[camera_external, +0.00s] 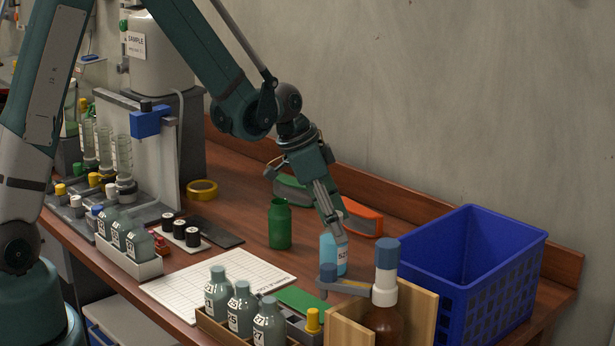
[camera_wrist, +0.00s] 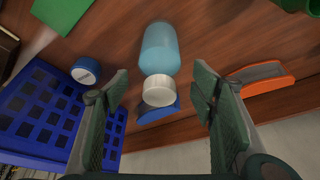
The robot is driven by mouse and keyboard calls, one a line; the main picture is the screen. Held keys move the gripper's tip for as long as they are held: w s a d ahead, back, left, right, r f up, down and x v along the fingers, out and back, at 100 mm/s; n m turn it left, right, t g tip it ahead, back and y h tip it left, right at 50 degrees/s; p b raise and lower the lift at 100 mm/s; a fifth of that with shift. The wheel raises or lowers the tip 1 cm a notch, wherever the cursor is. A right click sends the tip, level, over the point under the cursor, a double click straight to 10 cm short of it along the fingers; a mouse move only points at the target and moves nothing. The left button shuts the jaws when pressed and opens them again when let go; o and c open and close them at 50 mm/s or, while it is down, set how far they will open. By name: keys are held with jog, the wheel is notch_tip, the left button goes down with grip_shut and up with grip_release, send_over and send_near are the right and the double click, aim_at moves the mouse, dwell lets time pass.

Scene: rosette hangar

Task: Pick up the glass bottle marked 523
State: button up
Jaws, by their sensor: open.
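A light blue bottle (camera_external: 328,251) stands on the wooden table, with a label whose mark is too small to read surely. In the wrist view the bottle (camera_wrist: 160,48) has a white cap (camera_wrist: 157,90) and lies between and beyond my fingers. My gripper (camera_external: 335,228) is open above the bottle and hides its top in the external view. In the wrist view my gripper's (camera_wrist: 160,85) fingers are apart on either side of the cap, with gaps. Grey-green labelled bottles stand in a white tray (camera_external: 148,269) and a wooden tray (camera_external: 211,326); I cannot read which is marked 523.
A blue crate (camera_external: 480,270) stands to the right. A brown bottle with a blue-and-white top (camera_external: 386,275) stands in a wooden holder (camera_external: 420,310) in front. A green jar (camera_external: 280,225) stands left of the blue bottle, and an orange-edged object (camera_external: 361,216) lies behind.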

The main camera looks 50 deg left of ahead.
jog(key=shift+f, duration=0.1)
jog(key=shift+x, duration=2.5)
jog(key=c, duration=1.3)
